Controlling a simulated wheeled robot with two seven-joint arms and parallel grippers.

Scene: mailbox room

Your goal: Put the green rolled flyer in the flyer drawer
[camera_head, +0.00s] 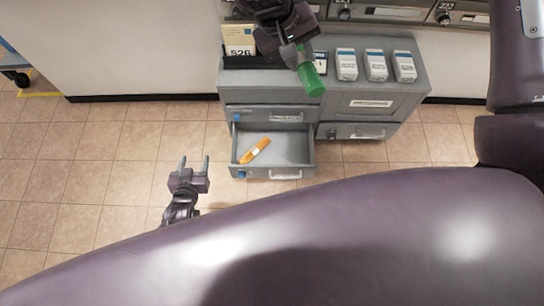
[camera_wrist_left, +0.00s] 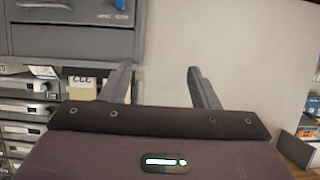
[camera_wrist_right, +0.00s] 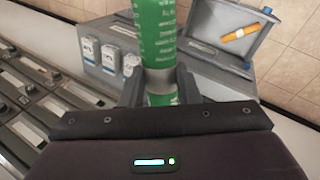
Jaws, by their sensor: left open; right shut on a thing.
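The green rolled flyer (camera_head: 311,80) is in my right gripper (camera_head: 299,50), above the top of the grey cabinet. In the right wrist view the green flyer (camera_wrist_right: 157,38) stands between the shut fingers (camera_wrist_right: 160,88). The lower left drawer (camera_head: 293,152) of the cabinet is pulled open, and an orange rolled flyer (camera_head: 254,151) lies in it. The drawer also shows in the right wrist view (camera_wrist_right: 208,18). Its label is too small to read. My left gripper (camera_head: 193,163) is open and empty, left of the drawer front; its spread fingers show in the left wrist view (camera_wrist_left: 160,85).
The grey cabinet (camera_head: 400,90) carries several white boxes (camera_head: 376,66) and a card holder (camera_head: 240,42) on top. Its other drawers (camera_head: 357,131) are shut. Mailboxes (camera_head: 390,12) line the wall behind. The tiled floor (camera_head: 90,180) on the left is clear.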

